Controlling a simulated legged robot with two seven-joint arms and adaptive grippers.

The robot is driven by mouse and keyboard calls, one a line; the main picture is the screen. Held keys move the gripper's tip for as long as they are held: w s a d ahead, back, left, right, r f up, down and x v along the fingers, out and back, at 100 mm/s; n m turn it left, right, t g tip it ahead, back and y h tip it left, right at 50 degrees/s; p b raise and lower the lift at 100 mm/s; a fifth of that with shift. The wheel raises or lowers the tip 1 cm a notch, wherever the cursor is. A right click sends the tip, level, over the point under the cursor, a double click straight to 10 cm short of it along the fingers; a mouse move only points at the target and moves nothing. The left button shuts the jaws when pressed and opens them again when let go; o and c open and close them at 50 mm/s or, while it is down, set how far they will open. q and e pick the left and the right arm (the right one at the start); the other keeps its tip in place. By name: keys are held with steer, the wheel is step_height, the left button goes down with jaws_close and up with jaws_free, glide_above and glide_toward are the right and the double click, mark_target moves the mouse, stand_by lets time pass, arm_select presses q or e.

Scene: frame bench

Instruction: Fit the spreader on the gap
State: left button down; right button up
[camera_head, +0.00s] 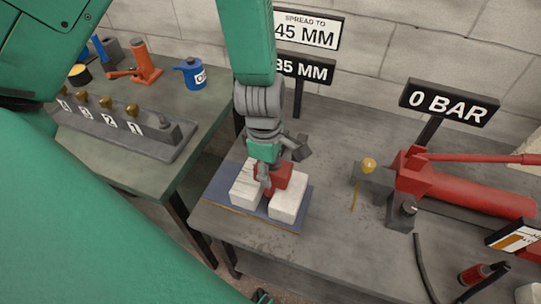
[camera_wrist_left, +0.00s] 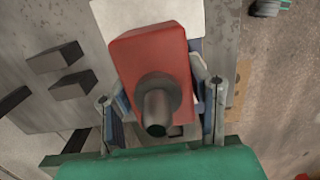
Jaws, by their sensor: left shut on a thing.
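The red spreader (camera_head: 279,177) is a block with a dark round fitting on its near face, seen close in the left wrist view (camera_wrist_left: 144,57). My left gripper (camera_head: 268,180) is shut on it, with a finger on each side. The spreader is at the gap between two pale blocks, the left block (camera_head: 246,186) and the right block (camera_head: 288,203). They lie on a blue plate (camera_head: 262,208). I cannot tell how deep the spreader sits, as my gripper hides part of the gap. My right gripper is not in view.
Signs behind read "SPREAD TO 45 MM" (camera_head: 307,30), "35 MM" (camera_head: 305,68) and "0 BAR" (camera_head: 449,102). A red hand pump (camera_head: 460,190) stands on the right of the bench. A second table at left holds a rack (camera_head: 120,128) and a blue can (camera_head: 192,74).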

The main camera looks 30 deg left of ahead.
mark_target(273, 179)
arm_select(q)
steer(key=shift+d+f+b, duration=0.15)
steer(key=shift+f+b, duration=0.55)
steer(key=shift+f, duration=0.85)
steer(key=c, duration=0.9)
jaws_free()
steer(key=shift+o, duration=0.7)
steer(key=shift+d, duration=0.15)
steer(key=r, duration=0.7)
steer(key=a+r, duration=0.1)
steer(key=r, duration=0.2)
steer(key=shift+w+r, duration=0.1)
steer(key=shift+r, duration=0.3)
steer(key=shift+d+r, duration=0.15)
steer(key=shift+r, duration=0.45)
steer(key=shift+a, duration=0.25)
